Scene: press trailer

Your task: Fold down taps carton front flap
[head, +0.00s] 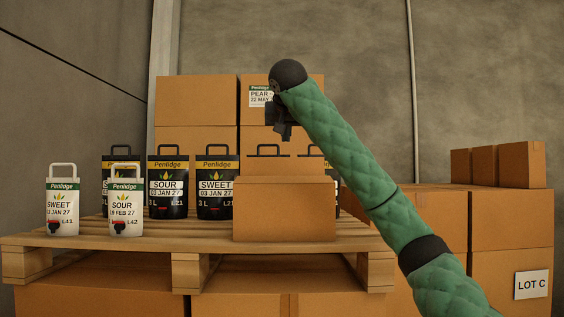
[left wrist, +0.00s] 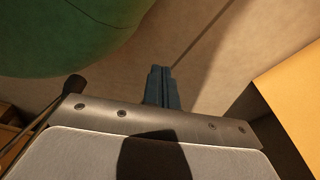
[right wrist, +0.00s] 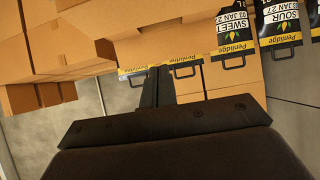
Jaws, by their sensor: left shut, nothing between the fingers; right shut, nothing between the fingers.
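A brown carton (head: 285,210) stands near the front right of the pallet in the head view, its front face towards me. A strip of brown cardboard (head: 265,168) rises behind its front top edge; I cannot tell which flap this is. The carton's inside and any taps are hidden. My right gripper (head: 285,133) is shut and empty, pointing down above the carton, apart from it. Its closed fingers also show in the right wrist view (right wrist: 155,87). My left gripper (left wrist: 162,88) is shut and empty in the left wrist view, and is outside the head view.
White pouches (head: 62,207) and black pouches (head: 168,187) stand on the wooden pallet (head: 130,243) left of the carton. Black handles show just behind it. Large cartons (head: 197,100) are stacked behind, and more cartons (head: 510,225) stand at right.

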